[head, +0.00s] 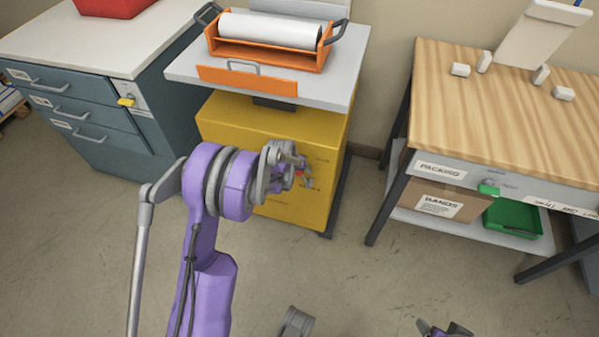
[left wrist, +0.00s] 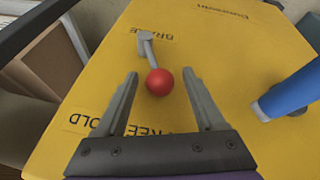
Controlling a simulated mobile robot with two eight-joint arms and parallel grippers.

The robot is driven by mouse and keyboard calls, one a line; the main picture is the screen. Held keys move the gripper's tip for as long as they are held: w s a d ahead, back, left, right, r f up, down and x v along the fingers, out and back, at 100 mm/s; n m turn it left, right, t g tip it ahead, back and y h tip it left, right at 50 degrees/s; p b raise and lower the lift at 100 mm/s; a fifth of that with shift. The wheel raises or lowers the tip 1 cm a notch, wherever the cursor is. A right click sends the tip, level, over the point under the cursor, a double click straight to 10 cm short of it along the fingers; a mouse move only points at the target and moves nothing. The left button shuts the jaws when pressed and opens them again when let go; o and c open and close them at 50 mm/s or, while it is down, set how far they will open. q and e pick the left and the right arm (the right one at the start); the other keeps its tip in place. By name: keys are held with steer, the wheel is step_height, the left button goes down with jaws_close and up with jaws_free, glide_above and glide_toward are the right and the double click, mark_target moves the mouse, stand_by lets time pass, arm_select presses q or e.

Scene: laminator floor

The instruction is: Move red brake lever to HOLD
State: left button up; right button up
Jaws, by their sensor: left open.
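The brake lever shows in the left wrist view as a short grey arm (left wrist: 149,50) ending in a red ball (left wrist: 159,84). The ball end points down the picture toward the FREE label (left wrist: 158,133); the HOLD label (left wrist: 85,122) is at lower left. My left gripper (left wrist: 160,74) is open, with one finger on each side of the ball and visible gaps. In the head view my left gripper (head: 299,173) is at the cabinet front and hides most of the lever. A dark part at the bottom edge may be my right gripper (head: 445,329).
The yellow cabinet (head: 225,122) stands under an orange laminator (head: 270,58) with a white roll. A blue handle (left wrist: 290,95) sticks out right of the lever. Teal drawers stand left, and a wooden packing table (head: 480,115) stands right.

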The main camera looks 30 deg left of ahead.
arm_select(q)
steer(key=shift+w+f, duration=0.15)
steer(key=shift+f, duration=0.2)
jaws_close()
stand_by(1.2)
